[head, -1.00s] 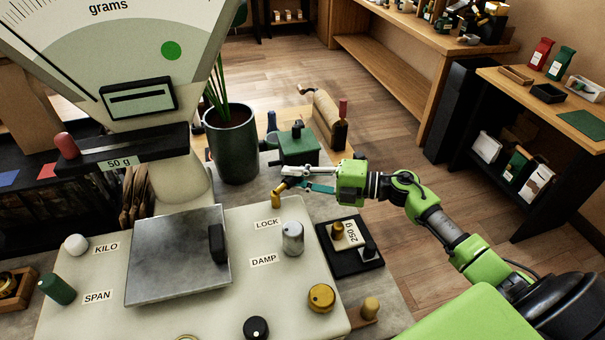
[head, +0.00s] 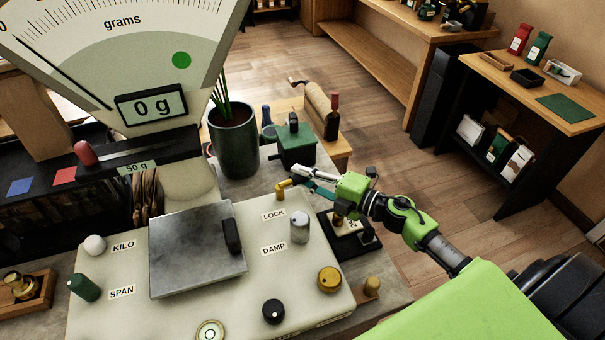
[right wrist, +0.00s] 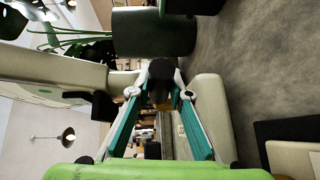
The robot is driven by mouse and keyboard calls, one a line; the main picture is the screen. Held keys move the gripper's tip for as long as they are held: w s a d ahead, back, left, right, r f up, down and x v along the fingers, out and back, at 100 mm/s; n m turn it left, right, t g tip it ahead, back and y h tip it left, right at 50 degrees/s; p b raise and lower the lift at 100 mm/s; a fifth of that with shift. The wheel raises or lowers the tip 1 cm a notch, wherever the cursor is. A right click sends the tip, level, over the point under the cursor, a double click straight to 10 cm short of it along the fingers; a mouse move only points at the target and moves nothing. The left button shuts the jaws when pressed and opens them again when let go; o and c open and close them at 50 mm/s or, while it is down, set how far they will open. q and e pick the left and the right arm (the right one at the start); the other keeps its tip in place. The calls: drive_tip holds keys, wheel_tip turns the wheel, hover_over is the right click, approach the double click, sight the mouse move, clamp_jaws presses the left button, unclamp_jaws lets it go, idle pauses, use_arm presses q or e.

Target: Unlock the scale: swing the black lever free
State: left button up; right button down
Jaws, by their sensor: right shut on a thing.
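The cream scale (head: 200,300) stands on the counter, its display (head: 155,107) reading 0 g. A brass lever mount (head: 281,189) stands at its back right edge, just behind the LOCK label (head: 273,214). My right gripper (head: 296,179) reaches in from the right and is at this mount. In the right wrist view, the black lever end (right wrist: 160,72) sits between the two teal-sided fingers, and the gripper is shut on it. In the head view the fingers mostly hide the lever. My left gripper is not in view.
A steel pan (head: 190,255) with a black block (head: 231,236) at its right edge sits on the scale. A silver knob (head: 299,228) and a black tray (head: 368,241) lie close to my right gripper. Behind stand a potted plant (head: 234,140) and green box (head: 297,150).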

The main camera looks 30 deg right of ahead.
drive_tip(key=c, duration=2.1)
unclamp_jaws()
drive_tip(key=shift+c, duration=0.2)
drive_tip(key=v, duration=1.2)
